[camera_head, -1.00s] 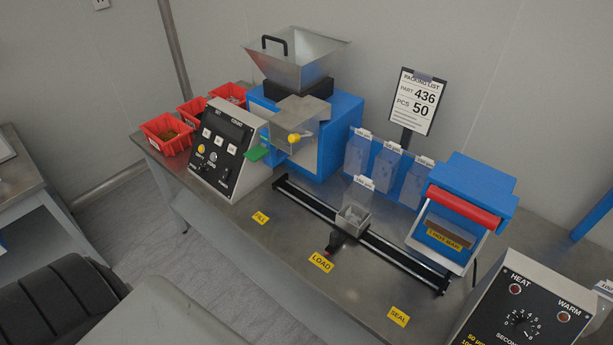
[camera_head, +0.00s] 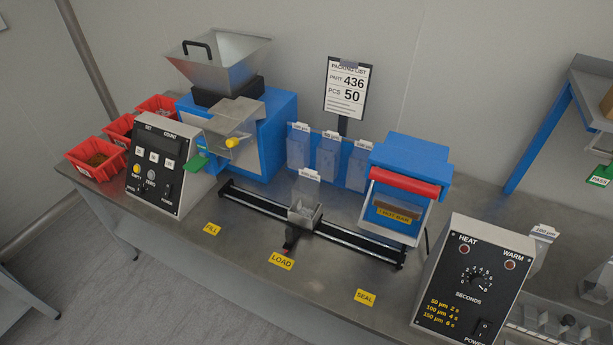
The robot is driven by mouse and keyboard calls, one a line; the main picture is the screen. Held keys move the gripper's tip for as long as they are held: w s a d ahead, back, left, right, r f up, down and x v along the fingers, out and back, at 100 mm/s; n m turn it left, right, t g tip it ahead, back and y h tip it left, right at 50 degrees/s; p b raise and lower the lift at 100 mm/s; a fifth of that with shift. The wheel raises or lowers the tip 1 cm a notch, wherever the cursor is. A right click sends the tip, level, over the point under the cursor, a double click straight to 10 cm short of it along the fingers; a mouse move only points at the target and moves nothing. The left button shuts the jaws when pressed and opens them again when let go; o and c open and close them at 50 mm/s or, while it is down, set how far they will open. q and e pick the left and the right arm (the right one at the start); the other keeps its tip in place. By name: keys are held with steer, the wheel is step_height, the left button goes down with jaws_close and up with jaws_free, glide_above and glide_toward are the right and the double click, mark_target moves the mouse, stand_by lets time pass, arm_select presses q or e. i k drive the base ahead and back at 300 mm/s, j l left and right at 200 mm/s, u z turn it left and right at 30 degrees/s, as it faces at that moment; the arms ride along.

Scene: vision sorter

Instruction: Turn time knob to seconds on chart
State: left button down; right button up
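The heat control box (camera_head: 473,283) stands at the right front of the bench, its black panel facing me. The time knob (camera_head: 475,280) is a small round dial on that panel, ringed by white numbers, with "SECONDS" below it. The knob's exact pointer setting is too small to read. The chart (camera_head: 443,314) in yellow print under the knob reads 50 µm 2 s, 100 µm 4 s, 150 µm 6 s. HEAT and WARM lamps sit above, and a POWER switch sits at the lower right. Neither gripper is in view.
A blue sealer with a red handle (camera_head: 405,184) stands left of the box. A rail with a small metal tray (camera_head: 305,213) crosses the bench. Labelled bags (camera_head: 328,155), a packing list (camera_head: 346,88), a hopper (camera_head: 219,60) and a counter box (camera_head: 159,165) stand further left.

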mark_target(477, 281)
steer(key=z, duration=1.3)
